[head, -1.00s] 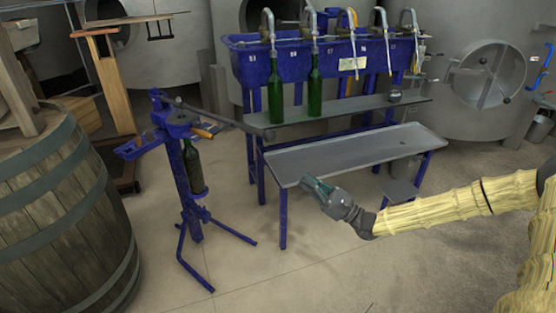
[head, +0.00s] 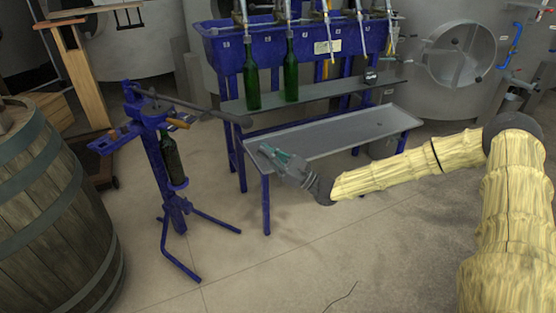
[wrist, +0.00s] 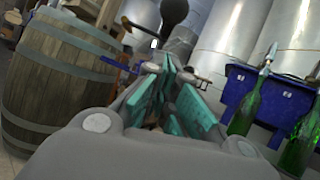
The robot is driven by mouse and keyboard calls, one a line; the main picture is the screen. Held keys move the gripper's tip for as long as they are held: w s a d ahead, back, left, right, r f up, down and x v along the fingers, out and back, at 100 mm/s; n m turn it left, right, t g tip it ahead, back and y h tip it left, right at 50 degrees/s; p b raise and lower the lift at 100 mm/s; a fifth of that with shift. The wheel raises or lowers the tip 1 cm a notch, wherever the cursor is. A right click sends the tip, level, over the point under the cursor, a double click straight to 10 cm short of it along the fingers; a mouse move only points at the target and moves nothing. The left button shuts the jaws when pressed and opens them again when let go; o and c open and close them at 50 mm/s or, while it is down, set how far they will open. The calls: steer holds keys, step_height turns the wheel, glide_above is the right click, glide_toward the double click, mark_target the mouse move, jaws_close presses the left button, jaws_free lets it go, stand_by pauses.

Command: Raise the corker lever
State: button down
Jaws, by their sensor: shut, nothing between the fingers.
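The blue floor corker (head: 162,160) stands at the left in the head view, with a dark bottle (head: 173,160) held upright in it. Its long grey lever (head: 195,106) runs from the corker's head out to the right, sloping slightly down in the picture. The lever's dark knob (head: 244,122) is at its right end and shows large at the top of the wrist view (wrist: 175,12). My gripper (head: 264,150), with teal finger pads, is shut and empty. It is just below and right of the knob, apart from it. It also shows in the wrist view (wrist: 177,80).
A blue filling trough (head: 290,45) with several spouts stands behind, above a shelf (head: 330,92) with two green bottles. A grey tray table (head: 350,130) is beside my gripper. A wooden barrel (head: 50,200) stands at left. The front floor is clear.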

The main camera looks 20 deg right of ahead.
steer(key=shift+w+a+r, duration=0.3)
steer(key=shift+a+r, duration=0.1)
steer(key=shift+r, duration=0.35)
steer(key=shift+w+a+r, duration=0.3)
steer(key=shift+a+r, duration=0.1)
steer(key=shift+r, duration=0.35)
steer(key=shift+w+a+r, duration=0.3)
steer(key=shift+a+r, duration=0.1)
steer(key=shift+r, duration=0.35)
